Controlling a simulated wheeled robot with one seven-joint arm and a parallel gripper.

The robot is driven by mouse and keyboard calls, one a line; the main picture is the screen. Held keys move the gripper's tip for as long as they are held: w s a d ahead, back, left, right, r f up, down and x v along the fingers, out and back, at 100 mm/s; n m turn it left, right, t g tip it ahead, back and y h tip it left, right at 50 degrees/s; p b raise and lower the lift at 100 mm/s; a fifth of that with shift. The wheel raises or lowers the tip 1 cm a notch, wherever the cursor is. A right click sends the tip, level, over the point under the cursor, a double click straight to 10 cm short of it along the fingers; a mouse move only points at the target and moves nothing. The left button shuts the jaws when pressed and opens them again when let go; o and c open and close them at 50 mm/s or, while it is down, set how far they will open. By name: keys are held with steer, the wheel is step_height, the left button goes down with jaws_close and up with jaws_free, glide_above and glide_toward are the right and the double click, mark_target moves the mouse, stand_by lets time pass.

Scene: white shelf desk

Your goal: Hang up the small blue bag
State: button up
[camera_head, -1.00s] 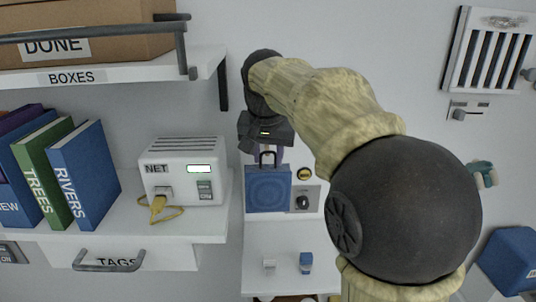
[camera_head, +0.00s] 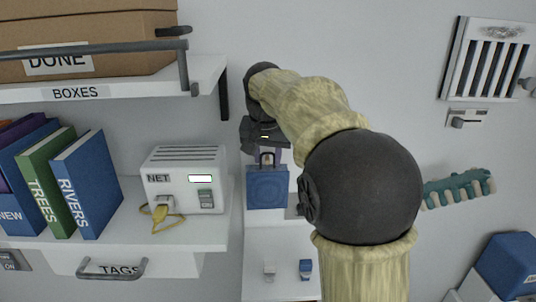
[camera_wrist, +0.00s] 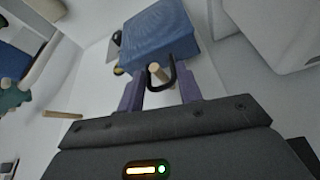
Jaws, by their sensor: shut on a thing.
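The small blue bag (camera_head: 267,187) hangs upright below my gripper (camera_head: 267,157) in the head view, in front of the wall right of the shelf. In the wrist view, the bag (camera_wrist: 160,36) is beyond the purple fingers, and its black handle (camera_wrist: 172,72) lies between them. My gripper (camera_wrist: 160,90) is shut on the handle. A wooden peg (camera_wrist: 157,73) shows inside the handle's loop in the wrist view; I cannot tell whether it passes through the loop. The head view does not show this peg, and my gripper covers part of the handle there.
The shelf (camera_head: 190,235) on the left holds a white NET box (camera_head: 185,178) and several books (camera_head: 88,185). A teal rack (camera_head: 460,188) is on the wall at right. Another wooden peg (camera_wrist: 62,114) shows in the wrist view. A white surface with small items lies below the bag.

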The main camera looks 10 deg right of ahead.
steer(key=shift+w+d+f, duration=0.1)
steer(key=shift+w+f, duration=0.25)
steer(key=shift+w, duration=0.15)
stand_by(0.4)
steer(key=o, duration=1.2)
steer(key=shift+r, duration=0.15)
steer(key=v, duration=1.7)
